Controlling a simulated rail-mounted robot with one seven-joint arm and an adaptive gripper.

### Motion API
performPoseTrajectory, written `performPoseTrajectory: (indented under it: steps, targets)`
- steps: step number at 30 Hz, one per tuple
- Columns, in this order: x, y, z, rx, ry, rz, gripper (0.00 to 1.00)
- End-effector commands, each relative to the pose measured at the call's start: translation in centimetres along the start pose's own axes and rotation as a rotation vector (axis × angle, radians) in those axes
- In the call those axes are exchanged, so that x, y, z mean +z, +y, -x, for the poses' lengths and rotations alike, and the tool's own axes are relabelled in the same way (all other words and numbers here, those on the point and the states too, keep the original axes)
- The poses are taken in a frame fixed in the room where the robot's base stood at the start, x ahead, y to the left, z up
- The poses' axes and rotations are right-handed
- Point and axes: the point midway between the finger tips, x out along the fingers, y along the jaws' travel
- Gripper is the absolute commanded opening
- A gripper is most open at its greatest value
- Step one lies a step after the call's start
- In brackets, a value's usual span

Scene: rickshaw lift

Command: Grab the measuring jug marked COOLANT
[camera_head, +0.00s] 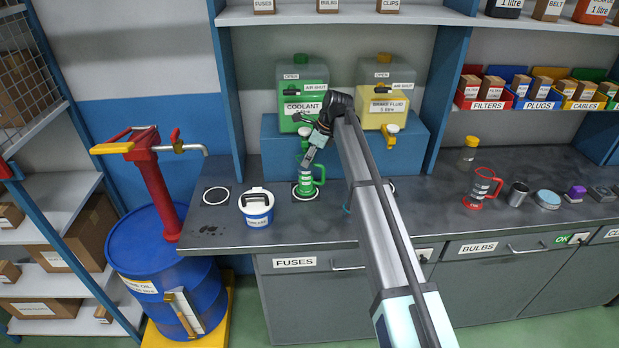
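A green measuring jug (306,185) with a side handle and a pale label stands on a marked spot on the counter, below the green tank marked COOLANT (302,105). The jug's own label is too small to read. My gripper (308,160) points down at the jug's top from above, its tip at or just over the rim. I cannot tell whether it touches the jug or how its fingers stand. A red measuring jug (481,188) stands farther right on the counter (420,215).
A yellow tank marked BRAKE FLUID (386,110) sits right of the green tank on a blue stand (272,150). A white and blue tub (257,207) stands left of the green jug. A blue drum with a red pump (155,190) is at left.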

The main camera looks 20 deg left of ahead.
Motion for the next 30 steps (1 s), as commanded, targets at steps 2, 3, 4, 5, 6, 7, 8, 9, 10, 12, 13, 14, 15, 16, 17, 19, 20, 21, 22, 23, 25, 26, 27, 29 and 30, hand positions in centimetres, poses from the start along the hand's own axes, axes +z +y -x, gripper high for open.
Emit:
performPoseTrajectory:
  steps: [2, 3, 4, 5, 6, 7, 8, 9, 10, 12, 13, 14, 15, 16, 17, 19, 20, 21, 22, 23, 25, 26, 27, 29, 30]
  targets:
    - [0.0, 0.0, 0.0, 0.000, 0.001, 0.000, 0.15]
    - [0.0, 0.0, 0.0, 0.000, 0.001, 0.000, 0.01]
    - [0.0, 0.0, -0.1, 0.001, 0.001, 0.000, 0.00]
    - [0.0, 0.0, 0.0, 0.000, 0.000, 0.000, 0.00]
    - [0.0, 0.0, 0.0, 0.000, 0.000, 0.000, 0.00]
    - [0.0, 0.0, 0.0, 0.000, 0.001, 0.000, 0.00]
    - [0.0, 0.0, 0.0, 0.000, 0.001, 0.000, 0.00]
    - [0.0, 0.0, 0.0, 0.000, 0.001, 0.000, 0.00]
    - [0.0, 0.0, 0.0, 0.000, 0.001, 0.000, 0.00]
    - [0.0, 0.0, 0.0, 0.001, 0.001, 0.000, 0.00]
    - [0.0, 0.0, 0.0, 0.001, 0.001, 0.000, 0.00]
    - [0.0, 0.0, 0.0, 0.001, 0.001, -0.001, 0.00]
    - [0.0, 0.0, 0.1, 0.000, 0.001, -0.001, 0.00]
    - [-0.1, 0.0, 0.1, 0.000, 0.001, -0.001, 0.00]
    - [-0.1, -0.1, 0.2, 0.000, 0.001, -0.002, 0.00]
    - [-0.1, -0.1, 0.4, 0.000, 0.001, -0.004, 0.00]
    - [-0.2, -0.1, 0.5, -0.001, 0.001, -0.004, 0.00]
    - [-0.5, 0.5, 0.5, -0.001, 0.001, -0.004, 0.00]
    - [-0.7, 0.9, 0.5, -0.001, 0.001, -0.005, 0.00]
    - [-0.9, 1.2, 0.6, -0.001, 0.001, -0.005, 0.00]
    - [-1.3, 2.1, 0.8, -0.002, 0.001, -0.007, 0.00]
    - [-1.5, 2.6, 0.9, -0.002, 0.000, -0.007, 0.00]
    - [-1.8, 3.1, 1.1, -0.003, 0.000, -0.008, 0.00]
    - [-2.3, 4.1, 1.3, -0.003, 0.000, -0.009, 0.00]
    - [-2.6, 4.7, 1.4, -0.004, 0.000, -0.010, 0.00]
